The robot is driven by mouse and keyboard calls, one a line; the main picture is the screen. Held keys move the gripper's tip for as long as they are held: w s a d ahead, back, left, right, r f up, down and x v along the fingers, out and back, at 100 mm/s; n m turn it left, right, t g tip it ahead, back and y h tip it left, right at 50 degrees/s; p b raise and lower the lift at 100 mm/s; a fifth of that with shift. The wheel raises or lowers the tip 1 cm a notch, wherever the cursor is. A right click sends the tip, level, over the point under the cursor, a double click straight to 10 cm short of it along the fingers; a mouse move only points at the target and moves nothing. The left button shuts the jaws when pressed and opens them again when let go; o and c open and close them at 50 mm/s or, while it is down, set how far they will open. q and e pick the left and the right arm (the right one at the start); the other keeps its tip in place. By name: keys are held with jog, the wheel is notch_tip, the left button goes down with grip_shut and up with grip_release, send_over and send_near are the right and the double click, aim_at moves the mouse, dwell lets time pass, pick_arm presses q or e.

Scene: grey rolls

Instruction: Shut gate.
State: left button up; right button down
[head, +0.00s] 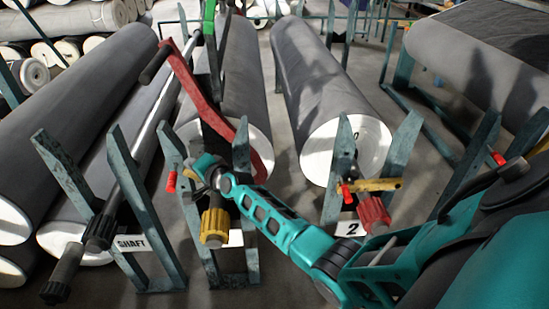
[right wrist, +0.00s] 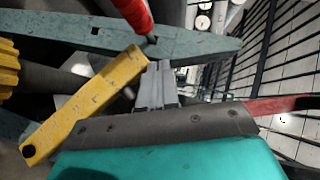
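My right gripper (head: 208,172) reaches in from the right, over the top of the middle stand (head: 170,155). In the right wrist view a yellow bar (right wrist: 85,108), which looks like the gate, lies slanted in front of the stand's green post (right wrist: 90,32). A red handle (right wrist: 134,14) stands at that post. The gripper is close to the bar; contact and finger opening are unclear. The head view shows a yellow knob (head: 214,222) below the gripper, which hides much of the stand's top. My left gripper is not in view.
The stand at right, marked 2, has its own yellow bar (head: 376,184) and a red knob (head: 373,212). A long shaft (head: 150,140) lies on the left stand. A red lever (head: 200,88) slants behind the middle stand. Large grey rolls (head: 325,80) surround the stands.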

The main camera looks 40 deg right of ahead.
jog(key=shift+w+a+f+b, duration=0.45)
jog(key=shift+w+a+f, duration=0.1)
jog(key=shift+a+f, duration=0.3)
